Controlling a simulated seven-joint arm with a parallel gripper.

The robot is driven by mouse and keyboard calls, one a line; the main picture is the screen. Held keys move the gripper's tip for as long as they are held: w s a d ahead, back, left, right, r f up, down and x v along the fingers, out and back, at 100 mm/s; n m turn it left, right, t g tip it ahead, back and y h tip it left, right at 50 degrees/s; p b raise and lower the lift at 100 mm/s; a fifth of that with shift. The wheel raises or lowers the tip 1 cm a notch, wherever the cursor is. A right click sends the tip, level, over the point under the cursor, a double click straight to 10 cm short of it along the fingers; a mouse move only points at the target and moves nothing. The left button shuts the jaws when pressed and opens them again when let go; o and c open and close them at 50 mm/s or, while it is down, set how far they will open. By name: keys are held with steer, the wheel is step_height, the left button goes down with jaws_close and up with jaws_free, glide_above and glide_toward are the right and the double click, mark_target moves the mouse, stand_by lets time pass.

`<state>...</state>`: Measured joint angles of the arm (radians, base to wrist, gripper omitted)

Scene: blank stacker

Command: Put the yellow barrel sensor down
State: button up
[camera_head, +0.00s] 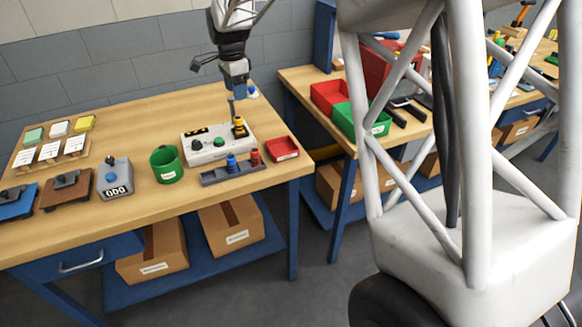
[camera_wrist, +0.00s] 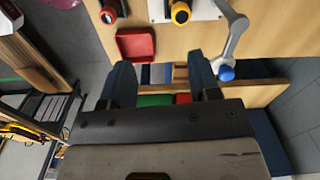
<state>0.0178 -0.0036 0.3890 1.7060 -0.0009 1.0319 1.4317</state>
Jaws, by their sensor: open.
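The yellow barrel sensor (camera_head: 239,127), yellow with dark parts, stands upright at the right end of the white box (camera_head: 206,155). It also shows at the top of the wrist view (camera_wrist: 180,13), on the white surface. My gripper (camera_head: 236,84) is above the box near the sensor. In the wrist view my two fingers (camera_wrist: 162,72) are wide apart with nothing held between them. The sensor lies beyond the fingertips, apart from them. Its base is hard to make out.
A dark rack (camera_head: 216,179) holds a blue and a red sensor in front of the box. A red tray (camera_head: 282,148) is to the right, a green bin (camera_head: 166,165) to the left. A grey lever with a blue ball (camera_wrist: 226,73) stands close to my right finger in the wrist view.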

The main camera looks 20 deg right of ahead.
steer(key=s+r+n+t, duration=0.1)
steer(key=s+r+n, duration=0.25)
steer(key=s, duration=0.85)
steer(key=s+r+n, duration=0.3)
steer(key=s+n, duration=0.2)
steer(key=s, duration=0.7)
steer(key=s+f+n, duration=0.2)
steer(key=s+n, duration=0.2)
steer(key=s, duration=0.6)
steer(key=s+f+n+t, duration=0.1)
steer(key=s+n, duration=0.3)
steer(key=s, duration=0.6)
steer(key=shift+s+a+f, duration=0.25)
steer(key=shift+a+f, duration=0.1)
steer(key=shift+a, duration=0.1)
